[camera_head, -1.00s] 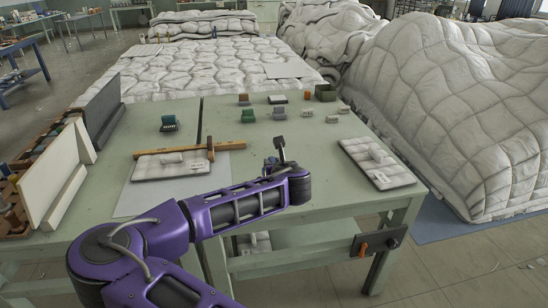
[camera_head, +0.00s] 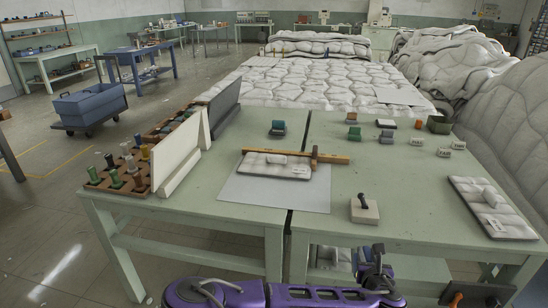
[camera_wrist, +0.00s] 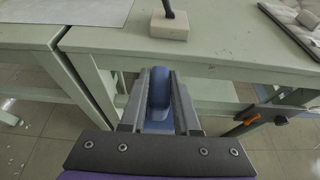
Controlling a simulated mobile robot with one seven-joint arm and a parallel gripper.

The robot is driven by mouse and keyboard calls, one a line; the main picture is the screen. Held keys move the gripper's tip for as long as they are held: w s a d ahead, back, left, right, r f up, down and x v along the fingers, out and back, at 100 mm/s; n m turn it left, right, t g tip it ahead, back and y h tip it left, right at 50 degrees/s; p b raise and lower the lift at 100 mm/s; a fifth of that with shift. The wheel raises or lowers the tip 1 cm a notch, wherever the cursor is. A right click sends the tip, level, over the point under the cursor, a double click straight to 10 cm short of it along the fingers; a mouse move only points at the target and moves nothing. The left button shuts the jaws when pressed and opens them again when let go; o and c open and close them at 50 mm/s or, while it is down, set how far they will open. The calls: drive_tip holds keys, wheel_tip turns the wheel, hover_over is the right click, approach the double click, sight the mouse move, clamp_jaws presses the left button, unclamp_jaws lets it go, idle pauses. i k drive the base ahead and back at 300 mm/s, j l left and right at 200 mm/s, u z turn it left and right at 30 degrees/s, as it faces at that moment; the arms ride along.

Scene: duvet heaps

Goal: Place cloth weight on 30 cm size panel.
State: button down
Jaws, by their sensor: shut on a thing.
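My gripper (camera_wrist: 157,100) is shut on a blue rounded piece (camera_wrist: 158,90), in front of the table's front edge; in the head view the gripper (camera_head: 372,258) is dark and small and the piece is hard to make out. A pale block with a dark upright knob (camera_head: 364,209) stands on the table near that edge, also at the top of the wrist view (camera_wrist: 168,27). One quilted white panel (camera_head: 300,169) lies on a grey sheet at the left with a white roll on it. Another quilted panel (camera_head: 470,190) lies at the right with a pale block on it. I cannot read their sizes.
Small coloured blocks (camera_head: 386,136) and pale labelled blocks (camera_head: 444,152) stand at the back right. White boards (camera_head: 180,150) and a peg rack (camera_head: 118,170) are at the left. The table's front middle is mostly clear.

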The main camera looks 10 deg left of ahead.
sight(255, 160)
drive_tip(key=j, duration=2)
